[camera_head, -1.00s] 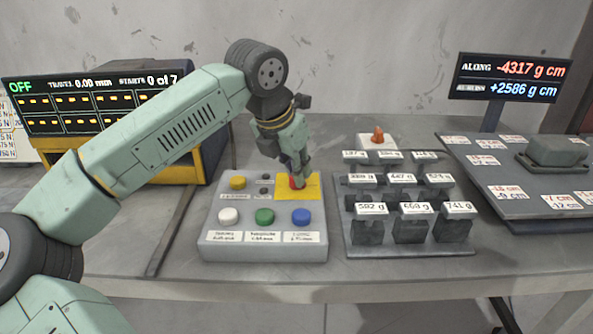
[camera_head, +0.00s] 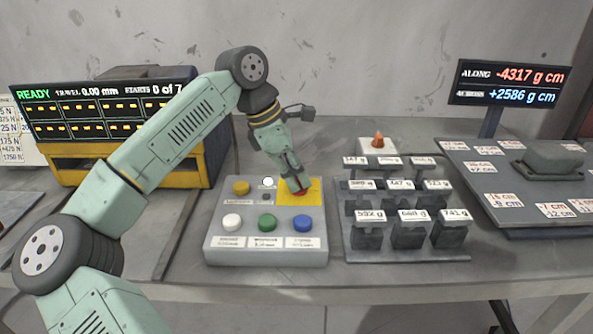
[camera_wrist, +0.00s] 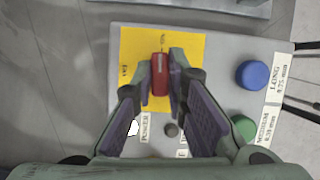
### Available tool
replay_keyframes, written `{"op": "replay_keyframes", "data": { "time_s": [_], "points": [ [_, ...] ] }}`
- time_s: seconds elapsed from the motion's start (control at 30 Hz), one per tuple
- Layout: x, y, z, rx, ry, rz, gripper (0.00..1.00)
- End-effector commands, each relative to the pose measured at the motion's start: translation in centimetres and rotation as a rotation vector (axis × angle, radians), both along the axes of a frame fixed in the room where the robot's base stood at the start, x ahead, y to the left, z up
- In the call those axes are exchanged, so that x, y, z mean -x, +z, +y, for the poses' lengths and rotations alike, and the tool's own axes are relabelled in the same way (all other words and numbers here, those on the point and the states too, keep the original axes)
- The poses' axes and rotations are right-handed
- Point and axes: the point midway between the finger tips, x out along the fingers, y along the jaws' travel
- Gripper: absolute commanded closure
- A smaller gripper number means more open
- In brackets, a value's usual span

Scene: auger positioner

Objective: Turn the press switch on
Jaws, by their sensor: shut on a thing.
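The press switch is a red knob (camera_head: 300,190) on a yellow plate (camera_head: 313,187) at the back right of the grey control box (camera_head: 265,258). In the wrist view the red knob (camera_wrist: 160,75) lies between my fingertips, its long side running up and down the picture. My gripper (camera_head: 294,185) points down and is shut on the knob, hiding part of it in the head view. The press display (camera_head: 100,110) reads READY, travel 0.00 mm and starts 0 of 7. A white lamp (camera_head: 267,182) glows beside the yellow plate.
The box also has yellow (camera_head: 241,187), white (camera_head: 232,222), green (camera_head: 267,222) and blue (camera_head: 302,222) buttons. A rack of labelled weights (camera_head: 408,242) stands close on the right. A tilting board (camera_head: 530,220) and its readout (camera_head: 510,82) are farther right.

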Motion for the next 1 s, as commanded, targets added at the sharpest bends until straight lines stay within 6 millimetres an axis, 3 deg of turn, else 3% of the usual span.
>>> {"op": "replay_keyframes", "data": {
  "time_s": [0.77, 0.8, 1.0],
  "points": [
    [-0.09, 0.00, 0.02, -0.001, -0.100, -0.002, 1.00],
    [-0.09, 0.01, 0.02, -0.001, -0.100, -0.002, 0.85],
    [-0.08, 0.00, 0.02, -0.001, -0.099, -0.001, 0.71]
  ]
}}
